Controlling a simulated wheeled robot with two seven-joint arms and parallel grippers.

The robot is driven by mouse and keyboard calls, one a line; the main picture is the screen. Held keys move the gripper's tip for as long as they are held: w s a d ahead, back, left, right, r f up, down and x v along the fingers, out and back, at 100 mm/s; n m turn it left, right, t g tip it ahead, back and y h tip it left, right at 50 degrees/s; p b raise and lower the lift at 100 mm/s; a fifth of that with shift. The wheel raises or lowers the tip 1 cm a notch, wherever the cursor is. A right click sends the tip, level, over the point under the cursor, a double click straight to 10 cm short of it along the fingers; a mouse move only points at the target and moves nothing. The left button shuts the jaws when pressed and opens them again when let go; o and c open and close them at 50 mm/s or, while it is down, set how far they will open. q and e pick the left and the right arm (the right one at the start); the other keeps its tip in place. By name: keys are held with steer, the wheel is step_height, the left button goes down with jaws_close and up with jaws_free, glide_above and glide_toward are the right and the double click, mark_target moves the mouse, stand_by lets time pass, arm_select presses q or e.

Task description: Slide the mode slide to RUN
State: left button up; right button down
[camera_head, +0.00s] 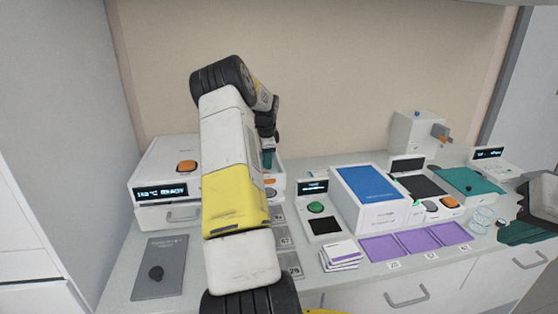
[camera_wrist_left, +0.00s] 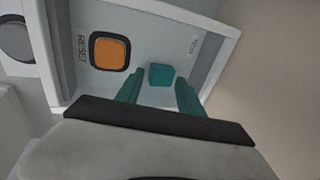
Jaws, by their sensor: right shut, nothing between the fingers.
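A small teal block (camera_wrist_left: 161,74), which looks like the slide's knob, sits on a white panel in the left wrist view, beside an orange button labelled RESET (camera_wrist_left: 110,52). My left gripper (camera_wrist_left: 158,92) has its two teal fingers apart, one at each side of the block's near end, with visible gaps. In the head view my left gripper (camera_head: 268,158) is above the back devices, mostly hidden by my arm, and the block cannot be made out. The slide's position marking is too small to read. My right gripper (camera_head: 522,233) is at the right edge, shut and empty.
A white device with a display (camera_head: 160,192) stands left of my arm, with a grey plate (camera_head: 160,267) in front. Right of it are a blue-topped box (camera_head: 369,194), purple pads (camera_head: 415,241) and a teal-topped device (camera_head: 468,181). My left arm crosses the counter's middle.

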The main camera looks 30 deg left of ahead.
arm_select(q)
steer(key=shift+a+r, duration=0.1)
steer(key=shift+r, duration=3.5)
